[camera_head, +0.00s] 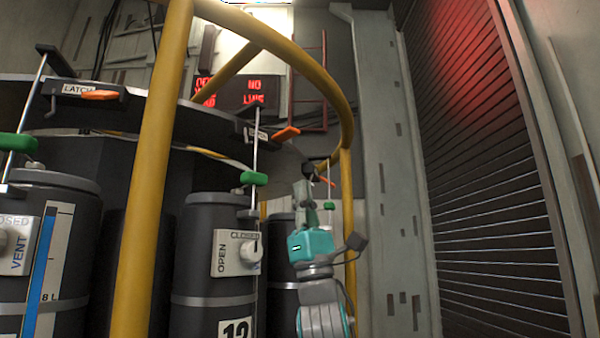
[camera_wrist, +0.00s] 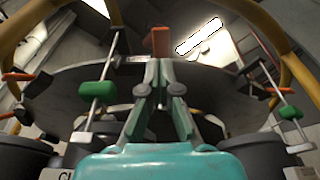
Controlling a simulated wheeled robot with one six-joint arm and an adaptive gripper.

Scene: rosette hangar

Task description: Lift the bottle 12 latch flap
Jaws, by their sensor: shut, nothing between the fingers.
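Bottle 12 (camera_head: 214,265) is a dark cylinder with a white "12" label and a white OPEN/CLOSED knob. Its orange latch flap (camera_head: 286,133) sticks out to the right of a dark bracket on the ring edge above. In the wrist view an orange flap (camera_wrist: 160,42), which looks like the same one, is just beyond my fingertips. My gripper (camera_head: 305,186) points up, below and slightly right of the flap in the head view. Its fingers (camera_wrist: 159,68) are shut and empty. I cannot tell whether they touch the flap.
A green handle (camera_wrist: 97,88) on a thin rod stands left of my fingers. A yellow rail (camera_head: 150,170) curves around the dark ring (camera_head: 140,95). Another orange flap (camera_head: 100,95) is at far left. A slatted shutter (camera_head: 490,170) stands at right.

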